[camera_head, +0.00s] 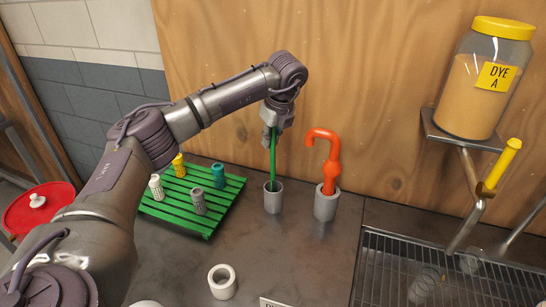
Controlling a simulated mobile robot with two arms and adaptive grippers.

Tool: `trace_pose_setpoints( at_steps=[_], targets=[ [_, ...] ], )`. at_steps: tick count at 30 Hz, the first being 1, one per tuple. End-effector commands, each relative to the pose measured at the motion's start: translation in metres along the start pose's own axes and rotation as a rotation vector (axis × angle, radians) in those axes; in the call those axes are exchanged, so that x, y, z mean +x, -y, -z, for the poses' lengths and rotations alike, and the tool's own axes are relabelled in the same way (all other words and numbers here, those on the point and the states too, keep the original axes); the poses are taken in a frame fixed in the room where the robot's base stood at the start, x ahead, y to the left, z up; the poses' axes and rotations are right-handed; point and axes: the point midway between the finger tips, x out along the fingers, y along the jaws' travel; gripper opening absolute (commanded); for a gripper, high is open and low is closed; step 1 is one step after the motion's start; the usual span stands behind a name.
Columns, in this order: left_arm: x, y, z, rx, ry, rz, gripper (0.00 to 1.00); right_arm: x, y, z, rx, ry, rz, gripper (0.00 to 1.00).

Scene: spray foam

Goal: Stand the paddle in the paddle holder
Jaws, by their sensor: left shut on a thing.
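A thin green stick, which looks like the paddle (272,160), hangs upright from my left gripper (272,132). The gripper is shut on its upper end. The stick's lower end is at the mouth of a grey cylindrical holder (273,201) on the table and appears to be inside it. Whether it touches the bottom is hidden by the holder wall. My right gripper is not in view.
An orange hooked tool (329,165) stands in a second grey holder (325,206) close on the right. A green slatted rack (178,218) with several small cylinders lies left. A dye jar (483,85) stands on a shelf at right.

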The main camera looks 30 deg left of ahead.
Motion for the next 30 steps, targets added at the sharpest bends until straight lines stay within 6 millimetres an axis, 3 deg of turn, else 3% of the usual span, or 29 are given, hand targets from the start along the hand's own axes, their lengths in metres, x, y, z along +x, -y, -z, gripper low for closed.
trace_pose_setpoints(
  at_steps=[4, 12, 22, 23, 27, 30],
  targets=[
    [0.010, 0.000, 0.003, 0.001, -0.001, 0.000, 0.00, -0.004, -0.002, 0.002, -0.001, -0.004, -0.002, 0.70],
    [0.041, 0.000, 0.013, 0.002, -0.001, 0.000, 0.00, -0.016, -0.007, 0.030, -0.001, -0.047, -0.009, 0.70],
    [0.047, 0.000, 0.014, 0.002, -0.001, 0.002, 0.00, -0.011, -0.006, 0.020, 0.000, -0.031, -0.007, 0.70],
    [0.047, 0.000, 0.014, 0.002, -0.001, 0.002, 0.16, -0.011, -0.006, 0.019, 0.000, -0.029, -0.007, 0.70],
    [0.046, 0.001, 0.014, 0.002, -0.001, 0.002, 0.39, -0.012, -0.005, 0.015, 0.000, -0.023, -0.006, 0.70],
    [0.046, 0.001, 0.014, 0.002, -0.001, 0.002, 0.39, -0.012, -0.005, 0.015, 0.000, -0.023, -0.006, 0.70]
  ],
)
